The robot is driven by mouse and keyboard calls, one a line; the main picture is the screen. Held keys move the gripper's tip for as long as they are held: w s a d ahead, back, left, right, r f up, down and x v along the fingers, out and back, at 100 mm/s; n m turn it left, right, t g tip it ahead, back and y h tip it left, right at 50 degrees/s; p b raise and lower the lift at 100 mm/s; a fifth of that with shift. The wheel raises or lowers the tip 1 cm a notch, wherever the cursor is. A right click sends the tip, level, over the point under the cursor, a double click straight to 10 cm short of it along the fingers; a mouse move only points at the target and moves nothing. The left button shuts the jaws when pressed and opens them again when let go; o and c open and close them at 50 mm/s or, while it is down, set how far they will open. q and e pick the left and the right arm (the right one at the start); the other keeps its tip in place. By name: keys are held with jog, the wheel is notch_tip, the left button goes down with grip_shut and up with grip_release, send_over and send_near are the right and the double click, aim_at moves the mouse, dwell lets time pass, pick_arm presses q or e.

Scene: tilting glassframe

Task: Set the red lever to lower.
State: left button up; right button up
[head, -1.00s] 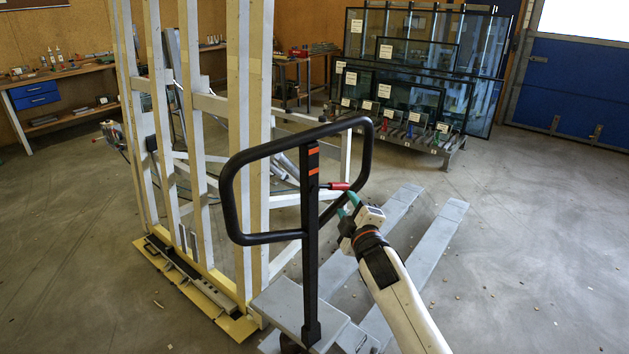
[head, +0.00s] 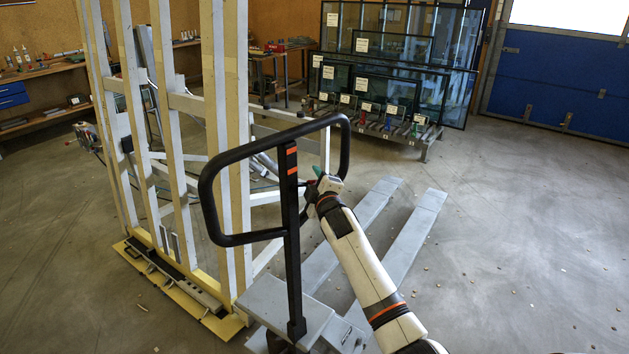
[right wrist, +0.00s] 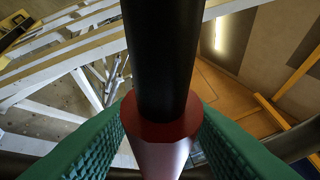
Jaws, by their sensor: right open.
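The red lever (head: 310,184) sticks out to the right of the black upright post (head: 291,225) of the pallet truck's handle. In the head view my right gripper hides most of it. The right wrist view shows the lever's red end (right wrist: 163,150) up close, with a black rod running on from it. My right gripper (head: 314,178) is open at the lever. Its green fingers stand on either side of the red end in the right wrist view, with a gap visible at least on the left. My left gripper is not in view.
The black loop handle (head: 222,158) surrounds the lever area. The pallet truck's grey forks (head: 415,225) stretch behind my right arm. A tall cream frame (head: 212,130) stands close on the left. A rack with glass panes (head: 400,75) stands at the back. The floor on the right is mostly clear.

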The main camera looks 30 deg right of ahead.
grip_shut()
